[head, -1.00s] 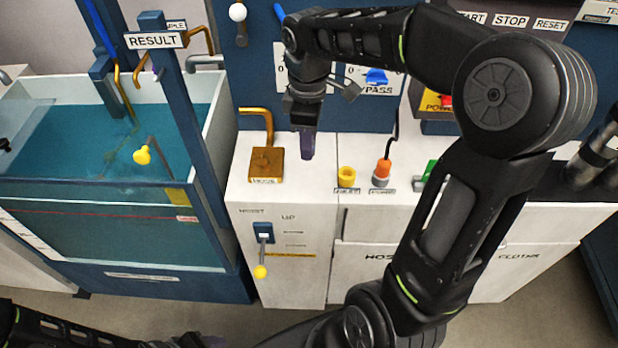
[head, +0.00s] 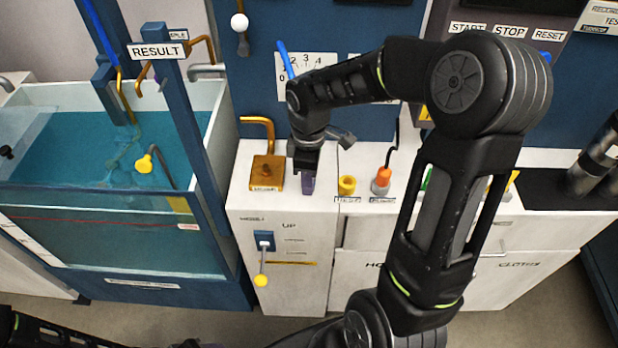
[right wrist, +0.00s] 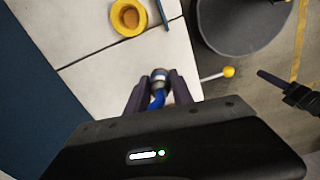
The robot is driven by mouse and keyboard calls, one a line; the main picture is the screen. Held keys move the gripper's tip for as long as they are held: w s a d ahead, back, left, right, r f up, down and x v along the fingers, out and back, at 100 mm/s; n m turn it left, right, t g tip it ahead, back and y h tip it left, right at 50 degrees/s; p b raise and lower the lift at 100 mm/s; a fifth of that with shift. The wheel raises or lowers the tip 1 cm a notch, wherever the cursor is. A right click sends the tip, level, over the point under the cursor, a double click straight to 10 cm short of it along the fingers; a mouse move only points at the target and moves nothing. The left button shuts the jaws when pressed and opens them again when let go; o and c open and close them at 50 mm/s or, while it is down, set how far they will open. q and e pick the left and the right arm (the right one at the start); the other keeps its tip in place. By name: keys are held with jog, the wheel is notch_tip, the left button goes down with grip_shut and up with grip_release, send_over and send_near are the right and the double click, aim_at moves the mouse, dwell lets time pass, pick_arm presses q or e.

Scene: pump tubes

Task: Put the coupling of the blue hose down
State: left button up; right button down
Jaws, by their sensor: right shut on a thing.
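My right gripper (head: 308,185) is low over the white counter (head: 330,213), between the brown block and the yellow cup. In the right wrist view its two fingers (right wrist: 158,92) are shut on the coupling (right wrist: 160,76), a metal fitting on the end of the blue hose (right wrist: 157,99). In the head view the gripper hides the coupling; a piece of blue hose (head: 286,60) shows behind the wrist. I cannot tell whether the coupling touches the counter. A dark gripper finger, apparently of my left gripper (right wrist: 268,78), shows at the right of the wrist view; its opening is unclear.
The brown block (head: 267,172) with its copper pipe is left of the gripper. The yellow cup (head: 347,185) and an orange-topped connector (head: 381,180) are to the right. A lever with a yellow knob (head: 261,281) is on the cabinet front. A water tank (head: 60,150) stands left.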

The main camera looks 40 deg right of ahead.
jog(key=shift+f, duration=0.15)
jog(key=shift+f, duration=0.1)
jog(key=shift+f, duration=0.15)
jog(key=c, duration=1.1)
grip_release()
notch_tip(320, 180, up, 12)
jog(key=shift+r, duration=0.25)
